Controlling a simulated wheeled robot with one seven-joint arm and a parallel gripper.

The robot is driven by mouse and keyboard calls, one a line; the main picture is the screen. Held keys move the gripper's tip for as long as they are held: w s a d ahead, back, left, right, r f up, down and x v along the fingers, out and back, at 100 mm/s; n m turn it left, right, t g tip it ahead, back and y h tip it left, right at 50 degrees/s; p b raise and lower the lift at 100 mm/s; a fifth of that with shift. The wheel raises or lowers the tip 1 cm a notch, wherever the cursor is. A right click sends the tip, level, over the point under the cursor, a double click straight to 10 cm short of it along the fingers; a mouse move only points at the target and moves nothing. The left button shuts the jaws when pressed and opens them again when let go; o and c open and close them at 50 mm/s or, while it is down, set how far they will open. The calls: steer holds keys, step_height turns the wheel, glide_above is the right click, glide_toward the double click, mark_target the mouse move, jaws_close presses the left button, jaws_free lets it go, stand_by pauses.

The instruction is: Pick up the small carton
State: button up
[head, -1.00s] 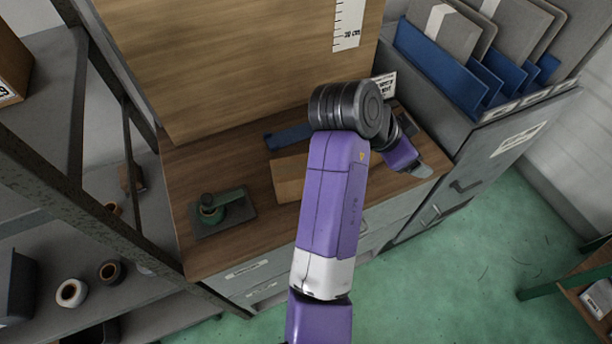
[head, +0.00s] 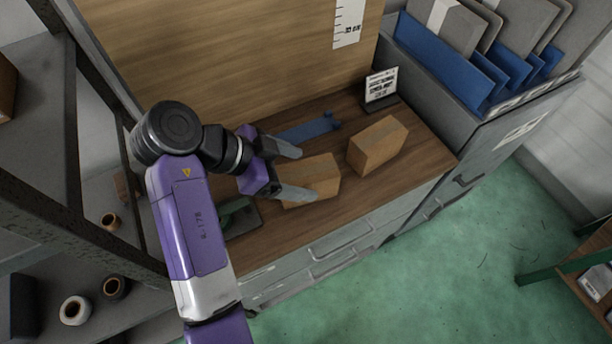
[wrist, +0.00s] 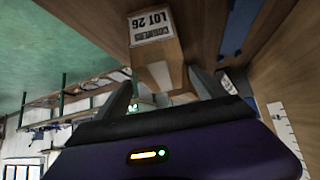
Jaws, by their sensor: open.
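Two brown cartons lie on the wooden bench top. The nearer carton (head: 322,172) is at my fingers; the other carton (head: 378,146) stands apart to its right. I cannot tell from size alone which is the small one. My gripper (head: 299,173) is open, reaching in from the left, with its fingers spread at the left end of the nearer carton. No grip on it shows. In the wrist view, a brown carton face (wrist: 162,77) shows between the fingers, with a white "LOT 26" label (wrist: 152,26) above it.
A blue tool-like object (head: 308,130) lies behind the cartons. A small sign (head: 381,87) stands at the back. A dark green item (head: 240,215) is partly hidden under my arm. A grey cabinet with blue folders (head: 440,60) borders the right; shelving borders the left.

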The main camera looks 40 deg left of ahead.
mark_target(317, 174)
steer(key=shift+w+p+x, duration=0.2)
steer(key=shift+p+x, duration=0.7)
steer(key=shift+x, duration=2)
steer(key=shift+a+r, duration=0.1)
steer(key=shift+a, duration=0.05)
steer(key=shift+c, duration=0.4)
steer(key=c, duration=1.6)
steer(key=shift+r, duration=0.15)
steer(key=shift+c, duration=0.2)
